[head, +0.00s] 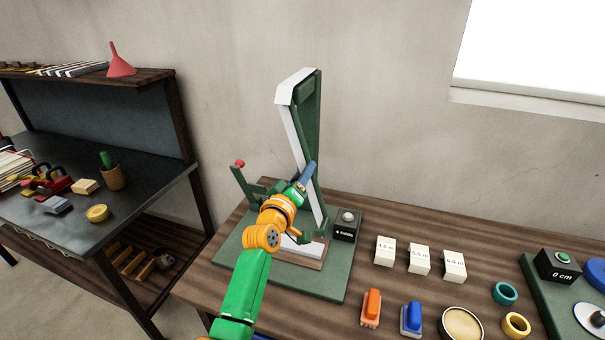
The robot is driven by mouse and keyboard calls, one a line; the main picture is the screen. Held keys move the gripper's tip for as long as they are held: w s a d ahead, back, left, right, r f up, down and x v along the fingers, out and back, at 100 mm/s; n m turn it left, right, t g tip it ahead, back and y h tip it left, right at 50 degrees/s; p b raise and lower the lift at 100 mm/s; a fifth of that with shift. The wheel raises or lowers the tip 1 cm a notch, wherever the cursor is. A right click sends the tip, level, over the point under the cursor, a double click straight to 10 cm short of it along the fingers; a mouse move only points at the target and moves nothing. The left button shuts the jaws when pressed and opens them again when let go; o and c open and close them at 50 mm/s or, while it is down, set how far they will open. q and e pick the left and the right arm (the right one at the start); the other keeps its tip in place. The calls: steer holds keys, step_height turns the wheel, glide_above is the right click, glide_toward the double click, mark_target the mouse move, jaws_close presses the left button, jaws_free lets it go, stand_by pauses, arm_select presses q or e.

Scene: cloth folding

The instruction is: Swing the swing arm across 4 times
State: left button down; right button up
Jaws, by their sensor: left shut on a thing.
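A tall green stand (315,95) with a white cap (296,84) rises from a green base (325,284) on the wooden bench. A long white swing arm (292,135) hangs from its top and slants down to the right. My left gripper (307,176) reaches up from the front, at the middle of the swing arm, and is shut on it; the contact is partly hidden by the gripper. A black box (347,226) with a pale round top and a small label stands at the base's right. My right gripper is out of view.
A green post with a red knob (239,163) stands left of the stand. White blocks (419,259), an orange clip (371,308), a blue clip (411,319) and rings (505,293) lie to the right. A dark workbench (140,190) is at left.

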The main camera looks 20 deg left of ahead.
arm_select(q)
steer(key=c, duration=0.6)
jaws_free()
steer(key=shift+c, duration=0.2)
steer(key=shift+o, duration=0.9)
steer(key=shift+d, duration=0.2)
steer(key=s, duration=0.7)
steer(key=shift+a, duration=0.3)
